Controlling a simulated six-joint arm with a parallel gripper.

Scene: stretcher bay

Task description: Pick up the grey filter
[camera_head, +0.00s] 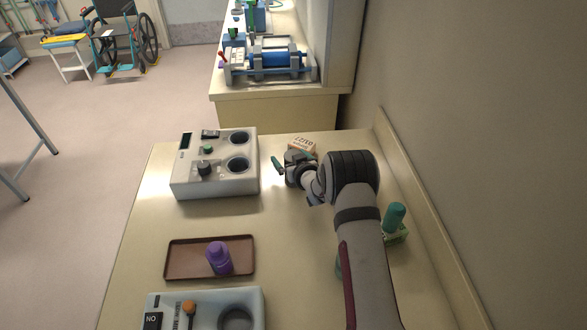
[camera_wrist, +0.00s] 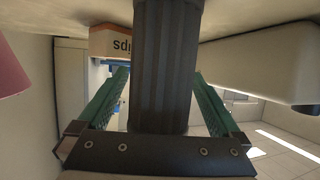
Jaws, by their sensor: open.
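The grey filter (camera_wrist: 165,60) is a dark, ribbed cylinder in the middle of the wrist view, where the picture is upside down. It stands on the table between the two green fingers of my gripper (camera_wrist: 161,74). The fingers are apart, with a visible gap on each side of the filter. In the head view my gripper (camera_head: 287,163) is low over the table, right of the grey-white device. There the filter is largely hidden or cannot be told apart from my gripper.
A white and orange box (camera_head: 302,145) stands just behind the filter. The two-well device (camera_head: 215,184) is to the left. A brown tray (camera_head: 180,268) holds a purple bottle (camera_head: 219,258). A teal bottle (camera_head: 394,217) stands right of my arm, near the wall. A second device (camera_head: 255,300) is in front.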

